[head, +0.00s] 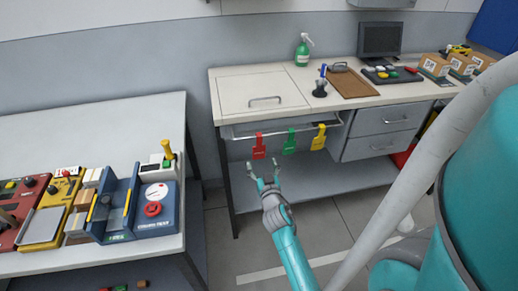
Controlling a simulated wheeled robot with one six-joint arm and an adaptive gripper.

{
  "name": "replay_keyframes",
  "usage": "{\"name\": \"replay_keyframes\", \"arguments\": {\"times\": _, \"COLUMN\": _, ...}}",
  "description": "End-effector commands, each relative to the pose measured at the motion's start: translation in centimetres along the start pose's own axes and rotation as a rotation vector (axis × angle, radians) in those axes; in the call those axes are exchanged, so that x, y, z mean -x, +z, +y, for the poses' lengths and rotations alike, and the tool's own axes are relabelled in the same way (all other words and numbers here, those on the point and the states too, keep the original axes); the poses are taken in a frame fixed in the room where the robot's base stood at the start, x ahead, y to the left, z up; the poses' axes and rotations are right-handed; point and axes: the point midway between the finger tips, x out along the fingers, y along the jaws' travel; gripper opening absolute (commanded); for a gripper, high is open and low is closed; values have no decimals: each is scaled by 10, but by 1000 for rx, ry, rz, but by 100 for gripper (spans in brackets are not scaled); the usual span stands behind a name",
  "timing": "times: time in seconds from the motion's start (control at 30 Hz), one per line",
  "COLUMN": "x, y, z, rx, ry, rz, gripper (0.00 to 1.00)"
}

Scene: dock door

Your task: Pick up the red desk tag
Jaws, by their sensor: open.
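The red desk tag (259,146) hangs from a rail (285,132) along the front edge of the desk, at the left end of a row of tags. A green tag (290,141) and a yellow tag (319,137) hang to its right on the same rail. My gripper (262,171) is open and empty. In the picture it shows just below the red tag, with its fingers pointing up toward it. The fingers look apart from the tag; the exact distance in depth cannot be told.
The desk (223,96) carries a green spray bottle (303,50), a clipboard (352,83), a monitor (380,40) and small boxes (435,66). A lower shelf (330,181) lies beneath the rail. A left bench (110,120) holds several devices. Floor between them is clear.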

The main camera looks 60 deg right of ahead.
Motion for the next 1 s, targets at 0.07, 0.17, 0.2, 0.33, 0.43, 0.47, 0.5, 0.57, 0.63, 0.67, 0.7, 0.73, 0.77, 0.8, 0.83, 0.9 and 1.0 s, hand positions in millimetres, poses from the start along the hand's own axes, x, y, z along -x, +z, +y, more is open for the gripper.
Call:
{"name": "replay_keyframes", "arguments": {"times": 0.07, "x": -8, "y": 0, "z": 0, "rx": -2, "ry": 0, "rz": 0, "gripper": 81}}
{"name": "replay_keyframes", "arguments": {"times": 0.17, "x": -14, "y": 0, "z": 0, "rx": 0, "ry": 0, "rz": 0, "gripper": 81}}
{"name": "replay_keyframes", "arguments": {"times": 0.2, "x": -15, "y": 0, "z": 0, "rx": -1, "ry": 0, "rz": 0, "gripper": 81}}
{"name": "replay_keyframes", "arguments": {"times": 0.33, "x": -27, "y": -3, "z": 2, "rx": -2, "ry": 0, "rz": 1, "gripper": 81}}
{"name": "replay_keyframes", "arguments": {"times": 0.43, "x": -41, "y": -5, "z": 3, "rx": -2, "ry": 0, "rz": 1, "gripper": 81}}
{"name": "replay_keyframes", "arguments": {"times": 0.47, "x": -45, "y": -6, "z": 3, "rx": -1, "ry": 0, "rz": 1, "gripper": 81}}
{"name": "replay_keyframes", "arguments": {"times": 0.5, "x": -50, "y": -6, "z": 3, "rx": -2, "ry": 0, "rz": 0, "gripper": 81}}
{"name": "replay_keyframes", "arguments": {"times": 0.57, "x": -57, "y": -6, "z": 3, "rx": -1, "ry": -1, "rz": 0, "gripper": 81}}
{"name": "replay_keyframes", "arguments": {"times": 0.63, "x": -62, "y": -5, "z": 3, "rx": 0, "ry": -1, "rz": 0, "gripper": 81}}
{"name": "replay_keyframes", "arguments": {"times": 0.67, "x": -64, "y": -5, "z": 3, "rx": 0, "ry": -1, "rz": 0, "gripper": 81}}
{"name": "replay_keyframes", "arguments": {"times": 0.7, "x": -65, "y": -5, "z": 3, "rx": 0, "ry": -1, "rz": 0, "gripper": 81}}
{"name": "replay_keyframes", "arguments": {"times": 0.73, "x": -66, "y": -5, "z": 3, "rx": 0, "ry": -1, "rz": 0, "gripper": 81}}
{"name": "replay_keyframes", "arguments": {"times": 0.77, "x": -66, "y": -5, "z": 3, "rx": 0, "ry": -1, "rz": 0, "gripper": 81}}
{"name": "replay_keyframes", "arguments": {"times": 0.8, "x": -66, "y": -5, "z": 3, "rx": 0, "ry": -1, "rz": 0, "gripper": 81}}
{"name": "replay_keyframes", "arguments": {"times": 0.83, "x": -66, "y": -5, "z": 3, "rx": 0, "ry": -1, "rz": -1, "gripper": 81}}
{"name": "replay_keyframes", "arguments": {"times": 0.9, "x": -66, "y": -5, "z": 3, "rx": 0, "ry": -1, "rz": -1, "gripper": 81}}
{"name": "replay_keyframes", "arguments": {"times": 1.0, "x": -66, "y": -5, "z": 3, "rx": 0, "ry": -1, "rz": 0, "gripper": 66}}
